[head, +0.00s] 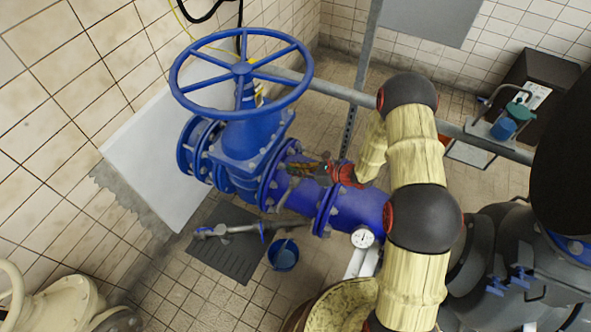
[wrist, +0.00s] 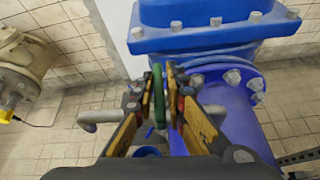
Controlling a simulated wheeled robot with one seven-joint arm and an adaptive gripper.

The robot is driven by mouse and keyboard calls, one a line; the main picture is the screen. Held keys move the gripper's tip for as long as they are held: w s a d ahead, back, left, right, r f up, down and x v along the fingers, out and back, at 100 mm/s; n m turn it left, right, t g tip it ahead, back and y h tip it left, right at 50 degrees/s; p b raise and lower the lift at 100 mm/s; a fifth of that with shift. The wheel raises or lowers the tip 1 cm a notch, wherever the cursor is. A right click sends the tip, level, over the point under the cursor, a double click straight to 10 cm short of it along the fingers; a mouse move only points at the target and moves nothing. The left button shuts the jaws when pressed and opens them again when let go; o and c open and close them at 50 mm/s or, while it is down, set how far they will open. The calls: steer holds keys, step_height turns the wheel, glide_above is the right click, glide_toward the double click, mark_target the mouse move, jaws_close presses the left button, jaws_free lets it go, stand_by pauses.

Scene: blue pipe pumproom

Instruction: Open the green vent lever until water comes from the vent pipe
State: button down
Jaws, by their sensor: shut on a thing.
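The green vent lever (wrist: 158,92) stands upright between the two yellow-lined fingers of my gripper (wrist: 165,95) in the wrist view. My gripper is shut on it. In the head view my gripper (head: 303,168) reaches over the blue pipe (head: 358,207) beside the big valve, and the lever cannot be made out there. A grey pipe (head: 240,229), apparently the vent pipe, runs left from the blue pipe. Its bent end also shows in the wrist view (wrist: 95,117). I see no water at that end.
A blue bucket (head: 283,256) stands on the floor below the grey pipe, by a dark drain mat (head: 222,262). A blue valve with a large handwheel (head: 242,69) rises behind my gripper. A round gauge (head: 362,238) and a grey rail (head: 340,92) are close to my arm.

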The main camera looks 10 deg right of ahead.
steer(key=shift+s+a+f, duration=0.15)
steer(key=shift+s, duration=0.15)
steer(key=c, duration=2)
jaws_free()
steer(key=shift+o, duration=0.4)
steer(key=shift+w, duration=0.15)
steer(key=v, duration=1.2)
steer(key=shift+r, duration=0.2)
